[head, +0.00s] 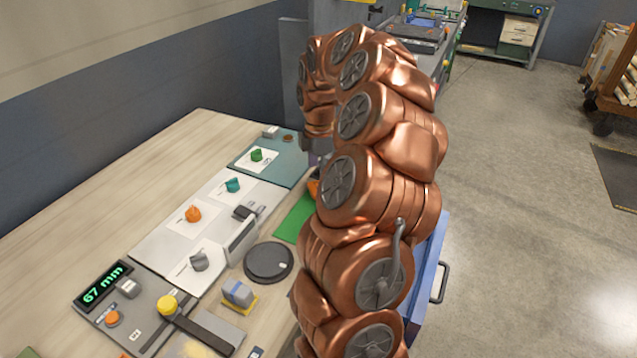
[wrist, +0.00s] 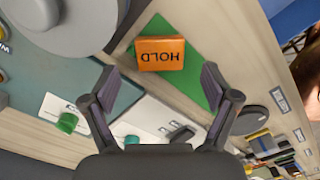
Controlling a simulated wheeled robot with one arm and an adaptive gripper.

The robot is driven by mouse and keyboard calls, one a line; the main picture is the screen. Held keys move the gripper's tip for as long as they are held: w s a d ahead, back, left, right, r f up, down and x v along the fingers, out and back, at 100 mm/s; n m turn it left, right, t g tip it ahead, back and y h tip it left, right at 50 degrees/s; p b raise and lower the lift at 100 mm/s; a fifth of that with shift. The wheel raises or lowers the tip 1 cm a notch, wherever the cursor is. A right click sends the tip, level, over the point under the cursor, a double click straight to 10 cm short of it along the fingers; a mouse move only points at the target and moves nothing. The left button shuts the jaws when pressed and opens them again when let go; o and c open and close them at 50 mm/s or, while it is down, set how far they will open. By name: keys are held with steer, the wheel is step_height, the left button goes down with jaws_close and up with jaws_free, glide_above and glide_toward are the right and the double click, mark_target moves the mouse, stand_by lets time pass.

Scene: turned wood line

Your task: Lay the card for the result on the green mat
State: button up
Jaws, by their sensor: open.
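An orange card marked HOLD (wrist: 161,56) is on the green mat (wrist: 156,26) in the wrist view, its lettering upside down there. In the head view a little orange (head: 313,188) shows beside my arm, at the far end of the green mat (head: 292,221). My gripper (wrist: 159,78) is open, its two fingers apart with nothing between them. The card lies just beyond the fingertips, centred on the gap. In the head view my arm hides the gripper and part of the mat. A readout (head: 103,284) shows 67 mm.
White panels carry orange (head: 193,214), teal (head: 233,185) and grey (head: 199,261) knobs; a green knob (head: 257,155) sits on a teal board. A dark round disc (head: 269,262) and a block on a yellow base (head: 238,293) stand near the mat. The table's left side is bare.

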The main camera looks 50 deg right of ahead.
step_height(320, 180, up, 8)
steer(key=b, duration=0.1)
steer(key=s+a+r+m, duration=0.1)
steer(key=s+a+m, duration=0.1)
steer(key=a, duration=0.9)
steer(key=s+a+r+m, duration=0.1)
steer(key=s+a, duration=0.2)
steer(key=a, duration=0.9)
steer(key=s+a+f+m+g, duration=0.1)
steer(key=s+a+f+m, duration=0.3)
steer(key=s, duration=0.5)
steer(key=s+a+f+m, duration=0.4)
steer(key=s+a, duration=0.3)
steer(key=s, duration=0.3)
steer(key=shift+f+m+g, duration=0.15)
steer(key=shift+m+g, duration=0.25)
steer(key=shift+m, duration=0.3)
steer(key=shift+s, duration=0.15)
